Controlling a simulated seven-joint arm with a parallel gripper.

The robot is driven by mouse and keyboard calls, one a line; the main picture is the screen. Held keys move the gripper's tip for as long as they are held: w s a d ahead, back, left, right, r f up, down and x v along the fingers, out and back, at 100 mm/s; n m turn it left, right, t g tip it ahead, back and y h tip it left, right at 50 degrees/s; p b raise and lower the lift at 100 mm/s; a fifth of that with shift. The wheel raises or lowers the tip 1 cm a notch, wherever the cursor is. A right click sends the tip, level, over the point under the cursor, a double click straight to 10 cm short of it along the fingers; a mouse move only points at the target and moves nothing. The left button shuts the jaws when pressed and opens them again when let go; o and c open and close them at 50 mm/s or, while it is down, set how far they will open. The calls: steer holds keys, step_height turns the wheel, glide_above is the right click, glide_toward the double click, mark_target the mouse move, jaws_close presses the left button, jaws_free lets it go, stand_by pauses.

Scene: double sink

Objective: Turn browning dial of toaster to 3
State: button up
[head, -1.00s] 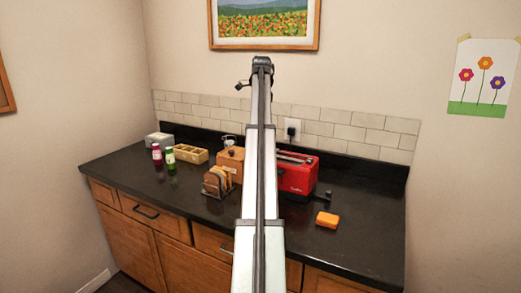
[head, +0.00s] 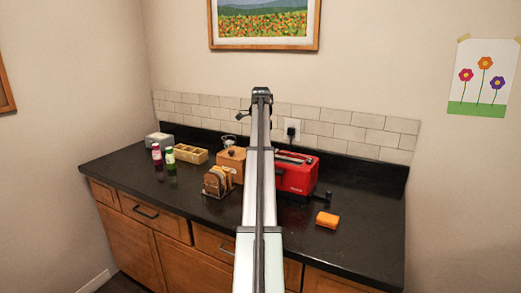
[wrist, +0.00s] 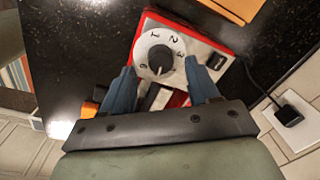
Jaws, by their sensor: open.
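The red toaster (head: 299,178) stands on the dark counter, partly hidden behind my arm in the head view. In the wrist view, its red and grey body (wrist: 205,47) carries a white round browning dial (wrist: 148,42) with a dark knob. The digits 1, 2 and 3 read along the dial's upper and right part; another mark at lower left is unclear. A pale line on the knob seems to point down, away from the 3. My gripper (wrist: 160,66) is open, its blue fingers on either side of the dial's lower part; contact cannot be told.
An orange sponge-like block (head: 327,220) lies right of the toaster. A toast rack (head: 217,182), a wooden box (head: 232,163), a divided tray (head: 187,152) and bottles (head: 157,154) stand to the left. A plug (wrist: 287,115) sits in the wall outlet.

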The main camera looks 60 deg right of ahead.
steer(key=shift+f, duration=1.3)
steer(key=shift+d, duration=0.1)
steer(key=shift+c, duration=0.3)
steer(key=c, duration=1)
